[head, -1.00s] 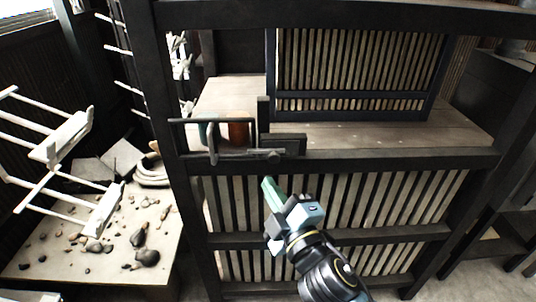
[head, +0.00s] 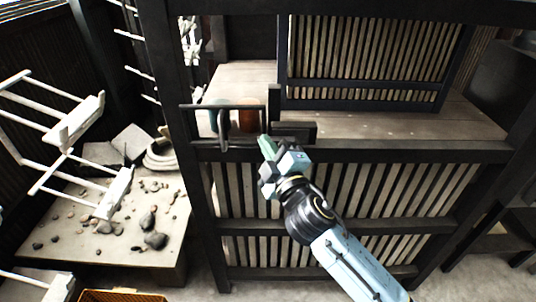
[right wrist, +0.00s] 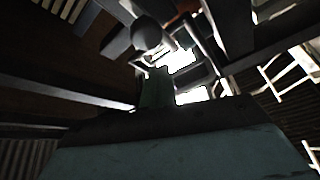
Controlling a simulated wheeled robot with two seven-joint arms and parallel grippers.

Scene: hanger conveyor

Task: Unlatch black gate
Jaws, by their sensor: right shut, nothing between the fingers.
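A small black gate (head: 222,106) of thin bars stands at the left front of the wooden shelf, in the head view. A dark latch block (head: 295,130) sits at its right, beside a short upright post (head: 273,103). My right gripper (head: 267,147) is shut and empty, with its green fingertips just below the latch area. I cannot tell whether they touch it. The gripper hides part of the latch. In the right wrist view, the shut fingers (right wrist: 155,88) point up among dark beams and a round dark knob (right wrist: 147,33). My left gripper is not in view.
Teal and orange-brown vessels (head: 248,118) stand behind the gate. A slatted panel (head: 365,60) rises from the shelf (head: 400,124). White hangers (head: 75,120) hang at the left above a platform with stones (head: 150,220). A dark post (head: 178,130) stands left of the gate.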

